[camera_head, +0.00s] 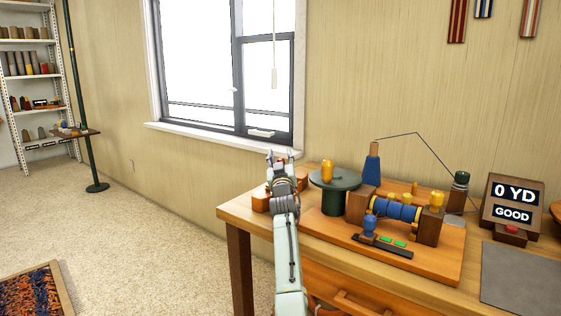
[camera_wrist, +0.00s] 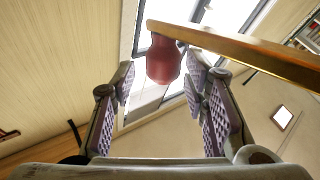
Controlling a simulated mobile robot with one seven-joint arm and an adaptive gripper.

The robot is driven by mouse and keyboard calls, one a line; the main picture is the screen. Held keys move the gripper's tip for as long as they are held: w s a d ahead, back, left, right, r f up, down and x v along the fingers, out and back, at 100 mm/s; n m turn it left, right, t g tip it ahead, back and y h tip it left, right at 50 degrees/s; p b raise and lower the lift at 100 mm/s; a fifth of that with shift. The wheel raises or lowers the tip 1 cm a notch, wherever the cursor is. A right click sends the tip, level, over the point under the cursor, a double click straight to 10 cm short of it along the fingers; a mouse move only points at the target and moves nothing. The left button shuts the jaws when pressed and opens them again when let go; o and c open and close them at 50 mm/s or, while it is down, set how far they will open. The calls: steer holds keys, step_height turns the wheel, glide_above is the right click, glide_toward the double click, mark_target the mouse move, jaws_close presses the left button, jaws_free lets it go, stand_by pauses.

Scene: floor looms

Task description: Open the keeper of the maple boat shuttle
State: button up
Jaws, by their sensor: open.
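My gripper (camera_head: 281,160) is at the left end of the wooden table, seen from behind in the head view. In the wrist view its padded fingers (camera_wrist: 161,76) are open. A dull red knob (camera_wrist: 163,58) shows between and beyond the fingertips, with no clear contact on either side. It hangs at the end of a long brass-coloured bar (camera_wrist: 245,52) that slants off to the right. I cannot tell whether the bar is the keeper. An orange-brown wooden piece (camera_head: 261,199) shows beside my arm, perhaps part of the shuttle; my arm hides much there.
Right of my arm, a green round stand (camera_head: 334,181) carries a yellow spool (camera_head: 327,171). Beyond it are a blue-wound winder (camera_head: 395,210), a blue cone (camera_head: 371,169) with a thread, and a display (camera_head: 513,200) reading "0 YD GOOD". The window (camera_head: 222,65) is behind.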

step_height(320, 180, up, 9)
steer(key=shift+f, duration=0.1)
stand_by(0.3)
